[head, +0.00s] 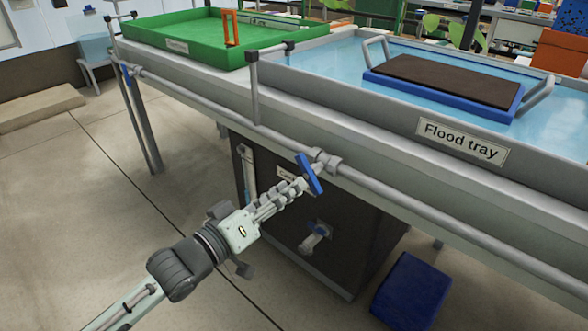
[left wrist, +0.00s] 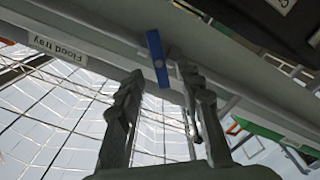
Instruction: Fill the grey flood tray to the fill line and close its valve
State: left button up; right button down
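The grey flood tray (head: 375,105) holds clear blue water and carries a "Flood tray" label (head: 461,141). I cannot make out a fill line or the exact water level. Its valve has a blue lever handle (head: 312,175) on the pipe under the tray's front edge. My left gripper (head: 303,184) is at this handle. In the left wrist view its two fingers (left wrist: 162,82) stand apart, with the blue handle (left wrist: 156,58) between and just beyond their tips. I cannot tell whether a finger touches it. My right gripper is not in view.
A brown-topped blue block (head: 450,82) with grey handles sits in the flood tray. A green tray (head: 185,40) with an orange piece (head: 231,28) is at left. A dark cabinet (head: 345,245) and a blue box (head: 411,292) stand below. The floor at left is open.

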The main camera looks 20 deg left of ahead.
aim_at(307, 176)
pick_arm(q)
jog(key=x, duration=0.6)
jog(key=shift+w+d, duration=0.2)
jog(key=shift+w, duration=0.1)
jog(key=shift+c, duration=0.6)
grip_shut()
